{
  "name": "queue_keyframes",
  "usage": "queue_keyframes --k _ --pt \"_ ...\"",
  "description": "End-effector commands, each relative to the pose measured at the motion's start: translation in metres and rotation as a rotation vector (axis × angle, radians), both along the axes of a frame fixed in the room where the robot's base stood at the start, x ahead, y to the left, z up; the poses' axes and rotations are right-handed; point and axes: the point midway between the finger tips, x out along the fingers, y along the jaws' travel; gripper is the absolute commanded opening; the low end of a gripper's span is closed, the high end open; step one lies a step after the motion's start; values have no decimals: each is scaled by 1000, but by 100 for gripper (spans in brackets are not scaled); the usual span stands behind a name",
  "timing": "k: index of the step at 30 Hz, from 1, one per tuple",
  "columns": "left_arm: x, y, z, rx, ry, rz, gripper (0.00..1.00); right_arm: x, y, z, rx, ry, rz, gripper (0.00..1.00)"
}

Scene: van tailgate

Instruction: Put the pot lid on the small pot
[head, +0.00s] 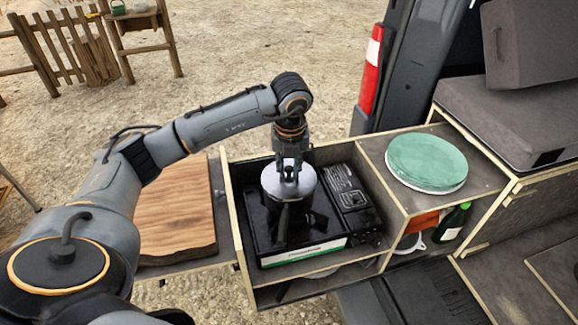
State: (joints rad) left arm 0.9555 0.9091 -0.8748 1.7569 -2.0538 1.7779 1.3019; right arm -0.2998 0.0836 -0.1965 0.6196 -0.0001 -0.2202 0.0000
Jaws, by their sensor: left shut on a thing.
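My left gripper (289,168) points straight down and is shut on the pot lid (277,189), a round, shiny silver disc. The lid is level above the black camping stove (268,237) in the wooden pull-out box. My right gripper is not in view.
A wooden board (176,212) lies left of the stove box. Green plates (427,160) stand on the shelf to the right, above a green bottle (452,221) and an orange item (417,222). The box walls (238,235) surround the stove closely.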

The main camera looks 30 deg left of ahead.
Motion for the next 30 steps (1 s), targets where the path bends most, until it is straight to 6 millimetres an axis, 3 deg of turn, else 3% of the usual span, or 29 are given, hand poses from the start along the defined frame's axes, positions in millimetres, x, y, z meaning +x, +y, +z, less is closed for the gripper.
queue_keyframes --k 30 --pt "0 0 0 -1 -1 0 0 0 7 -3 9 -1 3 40"
